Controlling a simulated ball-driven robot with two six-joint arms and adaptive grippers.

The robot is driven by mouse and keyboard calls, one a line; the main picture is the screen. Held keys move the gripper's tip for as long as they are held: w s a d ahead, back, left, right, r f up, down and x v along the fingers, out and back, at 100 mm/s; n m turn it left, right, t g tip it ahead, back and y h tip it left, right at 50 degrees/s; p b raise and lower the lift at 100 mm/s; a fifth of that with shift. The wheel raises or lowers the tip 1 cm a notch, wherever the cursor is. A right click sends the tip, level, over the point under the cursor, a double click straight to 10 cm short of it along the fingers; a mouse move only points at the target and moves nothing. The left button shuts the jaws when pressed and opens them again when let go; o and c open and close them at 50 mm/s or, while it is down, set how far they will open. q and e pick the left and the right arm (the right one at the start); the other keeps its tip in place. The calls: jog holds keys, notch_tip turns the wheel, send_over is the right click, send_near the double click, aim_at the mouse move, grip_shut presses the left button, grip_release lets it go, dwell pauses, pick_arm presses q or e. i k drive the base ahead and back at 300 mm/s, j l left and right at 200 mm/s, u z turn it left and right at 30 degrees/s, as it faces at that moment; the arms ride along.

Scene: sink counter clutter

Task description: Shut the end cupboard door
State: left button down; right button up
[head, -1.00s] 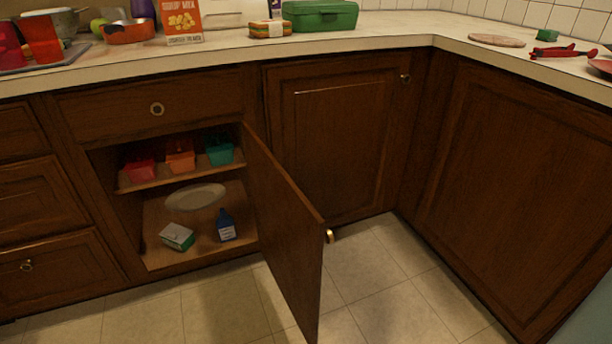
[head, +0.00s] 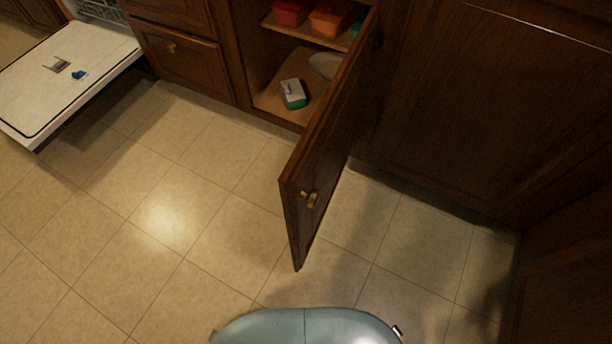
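The cupboard door (head: 332,135) stands wide open, swung out from the cabinet over the tiled floor. The open cupboard (head: 268,98) shows behind and left of the door. On its upper shelf are a red bin (head: 290,12) and an orange bin (head: 330,18), with part of a teal bin at the door's edge. A white and green box (head: 292,93) and part of a pale plate (head: 324,66) lie on the cupboard floor. Neither gripper shows in the head view.
An open dishwasher door (head: 60,100) lies flat at the left, with a small blue item (head: 79,75) on it. Closed drawers (head: 180,58) stand between it and the cupboard. The tiled floor (head: 165,215) is clear. My rounded blue-grey body is at the bottom.

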aim_at(308, 182)
jog(key=l+z, duration=0.3)
jog(key=k+j+z, duration=0.15)
jog(key=z, duration=0.25)
jog(key=k+j+z, duration=0.15)
jog(key=z, duration=0.2)
jog(key=k+j+z, duration=0.1)
jog(key=z, duration=0.3)
